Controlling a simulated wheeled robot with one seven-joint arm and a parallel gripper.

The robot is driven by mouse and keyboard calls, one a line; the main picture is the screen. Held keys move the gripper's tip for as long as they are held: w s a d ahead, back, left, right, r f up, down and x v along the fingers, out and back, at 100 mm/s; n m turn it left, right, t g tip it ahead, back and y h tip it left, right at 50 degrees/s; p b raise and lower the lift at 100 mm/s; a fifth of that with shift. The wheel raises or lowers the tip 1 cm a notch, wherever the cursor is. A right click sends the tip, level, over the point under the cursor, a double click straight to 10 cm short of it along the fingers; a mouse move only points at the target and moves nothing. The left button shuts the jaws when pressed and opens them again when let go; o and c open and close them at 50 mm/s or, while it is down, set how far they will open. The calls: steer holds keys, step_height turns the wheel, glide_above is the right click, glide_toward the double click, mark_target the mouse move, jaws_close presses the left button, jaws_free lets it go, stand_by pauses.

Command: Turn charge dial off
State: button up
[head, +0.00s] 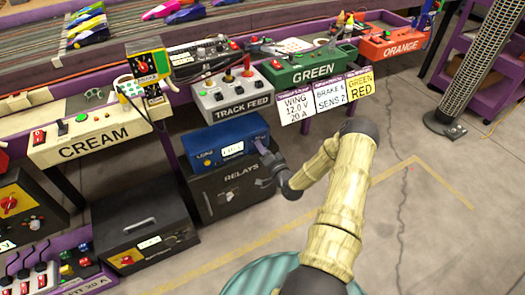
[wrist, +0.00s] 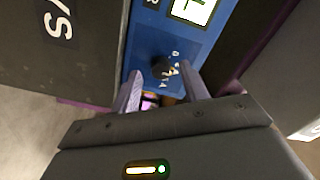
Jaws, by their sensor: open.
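The blue unit (head: 218,138) with a lit display stands on top of the black RELAYS box. In the wrist view its blue front panel (wrist: 148,40) carries a small black dial (wrist: 163,67) with white marks around it, which I take to be the charge dial. My gripper (wrist: 161,80) is open, its two fingers on either side of the dial, with the fingertips close to the panel. I cannot tell whether they touch the dial. In the head view my gripper (head: 264,150) is at the unit's right front, and the dial is hidden there. The dial's pointer setting is too small to read.
The RELAYS box (head: 240,199) is directly below. The grey TRACK FEED box (head: 236,95) overhangs above on the table edge. Hanging cards (head: 296,106) are to the upper right. Another dark box (head: 148,240) stands to the left.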

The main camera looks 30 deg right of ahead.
steer(key=shift+w, duration=0.5)
jaws_close()
steer(key=shift+n, duration=0.4)
steer(key=n+p, duration=0.4)
steer(key=n, duration=0.7)
steer(key=shift+s, duration=0.1)
stand_by(0.4)
